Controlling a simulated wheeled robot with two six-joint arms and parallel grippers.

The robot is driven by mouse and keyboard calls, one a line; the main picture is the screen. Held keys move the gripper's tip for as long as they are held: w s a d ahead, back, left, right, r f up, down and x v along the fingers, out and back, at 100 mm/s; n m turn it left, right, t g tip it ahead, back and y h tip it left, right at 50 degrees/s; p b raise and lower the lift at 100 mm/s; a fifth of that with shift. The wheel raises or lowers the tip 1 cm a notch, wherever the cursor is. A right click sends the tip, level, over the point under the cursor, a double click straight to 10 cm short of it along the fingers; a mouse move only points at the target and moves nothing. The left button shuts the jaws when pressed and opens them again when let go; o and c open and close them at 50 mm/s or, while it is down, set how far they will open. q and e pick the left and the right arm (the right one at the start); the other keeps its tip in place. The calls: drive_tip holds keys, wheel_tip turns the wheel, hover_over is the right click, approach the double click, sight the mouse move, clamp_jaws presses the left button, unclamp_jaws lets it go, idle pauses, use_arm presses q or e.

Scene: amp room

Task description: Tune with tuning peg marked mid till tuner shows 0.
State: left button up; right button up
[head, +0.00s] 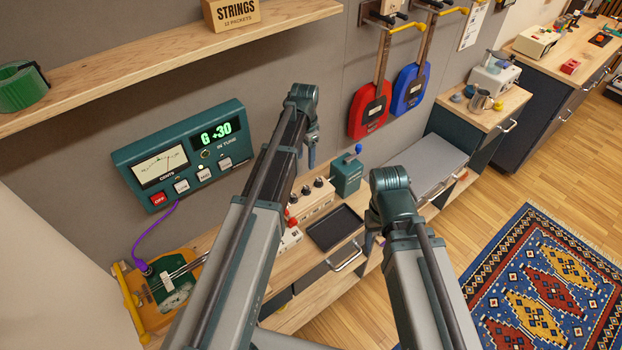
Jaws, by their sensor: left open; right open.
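The green tuner (161,190) hangs on the wall at the left and its lit display reads "G +30". Its dial and a row of buttons face me; the first button is red and marked OFF. A purple cable (143,236) runs from it down to a stringed instrument (148,316) lying on the bench at lower left. My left arm covers the instrument's right part, and no peg marked mid shows. My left gripper (312,155) is open above the bench, well right of the instrument. My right gripper (371,240) is open, partly hidden by its own arm.
A box of strings (231,12) stands on the wooden shelf (130,72). A cream box with knobs (314,203), a dark tray (335,228) and a green box (346,178) are on the bench. Red (369,112) and blue (411,90) instruments hang behind. A rug (540,290) covers the floor at right.

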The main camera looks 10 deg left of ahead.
sight(306, 187)
use_arm(q)
drive_tip(key=shift+s+f, duration=0.1)
drive_tip(key=shift+f, duration=0.05)
wheel_tip(306, 187, down, 14)
drive_tip(key=b, duration=1.3)
drive_tip(key=shift+r+b, duration=0.2)
drive_tip(key=shift+b, duration=0.2)
clamp_jaws()
